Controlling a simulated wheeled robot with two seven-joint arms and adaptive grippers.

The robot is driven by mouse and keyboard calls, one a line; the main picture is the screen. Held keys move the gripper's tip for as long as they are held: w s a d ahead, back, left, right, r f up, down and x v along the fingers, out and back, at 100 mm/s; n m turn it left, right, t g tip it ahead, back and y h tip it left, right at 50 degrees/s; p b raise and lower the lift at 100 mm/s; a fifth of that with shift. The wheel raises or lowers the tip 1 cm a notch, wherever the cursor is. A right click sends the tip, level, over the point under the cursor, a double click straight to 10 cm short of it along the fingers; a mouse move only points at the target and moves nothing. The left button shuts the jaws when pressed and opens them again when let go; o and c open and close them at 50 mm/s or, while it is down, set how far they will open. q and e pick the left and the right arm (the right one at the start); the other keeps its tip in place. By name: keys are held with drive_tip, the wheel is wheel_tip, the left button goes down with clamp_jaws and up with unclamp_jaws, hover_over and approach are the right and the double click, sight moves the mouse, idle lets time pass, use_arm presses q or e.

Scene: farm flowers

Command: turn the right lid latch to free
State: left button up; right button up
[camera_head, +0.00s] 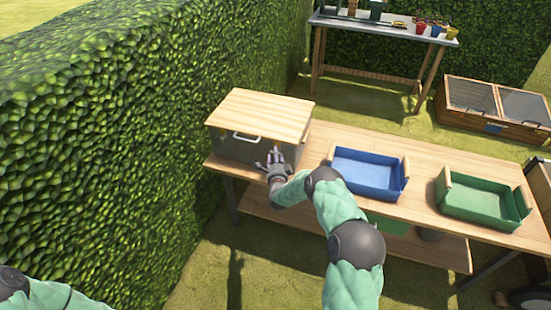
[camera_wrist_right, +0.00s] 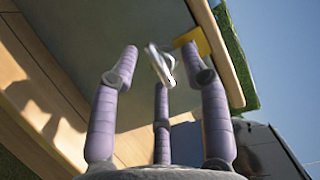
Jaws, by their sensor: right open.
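A grey box (camera_head: 228,148) with a light wooden lid (camera_head: 262,112) stands at the left end of the wooden bench. A pale handle (camera_head: 246,138) is on its front. My right gripper (camera_head: 273,157) is at the front of the box, near its right end. In the right wrist view, its purple fingers are spread open around a silver latch piece (camera_wrist_right: 160,65) on the grey wall. A yellow piece (camera_wrist_right: 202,41) sits beside the latch, near the lid edge. Whether a finger touches the latch, I cannot tell. My left gripper is out of view.
A blue crate (camera_head: 368,174) and a green crate (camera_head: 485,200) stand on the bench (camera_head: 420,160) to the right. A tall hedge (camera_head: 110,140) runs close along the left. A potting table (camera_head: 385,28) and a cold frame (camera_head: 495,105) are behind.

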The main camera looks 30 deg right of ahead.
clamp_jaws()
